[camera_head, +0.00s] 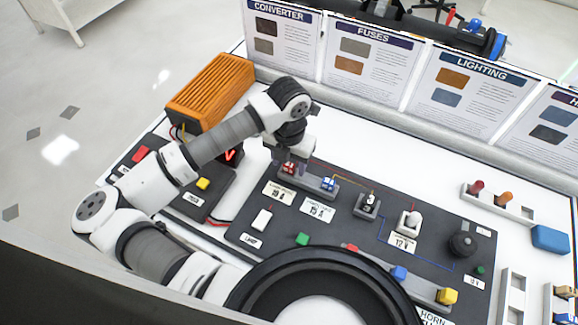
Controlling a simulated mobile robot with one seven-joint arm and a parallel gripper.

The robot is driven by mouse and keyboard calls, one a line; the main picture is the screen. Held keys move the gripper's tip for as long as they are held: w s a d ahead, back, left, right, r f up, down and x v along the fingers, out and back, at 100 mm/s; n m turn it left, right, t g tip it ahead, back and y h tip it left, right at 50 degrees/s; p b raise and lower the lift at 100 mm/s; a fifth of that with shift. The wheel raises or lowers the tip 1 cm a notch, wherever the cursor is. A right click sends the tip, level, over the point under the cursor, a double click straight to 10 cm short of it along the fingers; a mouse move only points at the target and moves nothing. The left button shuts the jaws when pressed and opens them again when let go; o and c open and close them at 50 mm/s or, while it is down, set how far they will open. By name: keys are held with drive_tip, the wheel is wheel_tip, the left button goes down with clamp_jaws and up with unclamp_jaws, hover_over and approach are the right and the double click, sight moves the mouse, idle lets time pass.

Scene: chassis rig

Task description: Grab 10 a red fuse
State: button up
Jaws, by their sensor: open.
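A small red fuse (288,168) sits in a grey holder on the dark panel, behind the "10 A" label (280,191). A blue fuse (328,184) sits in the holder to its right, by the "15 A" label (317,208). My gripper (284,162) points down right at the red fuse. Its fingers are small and partly hidden, apart, one on each side as far as I can see. Whether they touch the fuse I cannot tell.
An orange finned box (212,88) stands behind my arm on the left. Upright information boards (370,62) line the back edge. The panel (340,215) carries a lamp (413,219), a dark knob (462,244) and coloured buttons.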

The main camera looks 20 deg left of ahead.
drive_tip(key=c, duration=1)
drive_tip(key=shift+r, duration=0.1)
drive_tip(key=shift+c, duration=0.2)
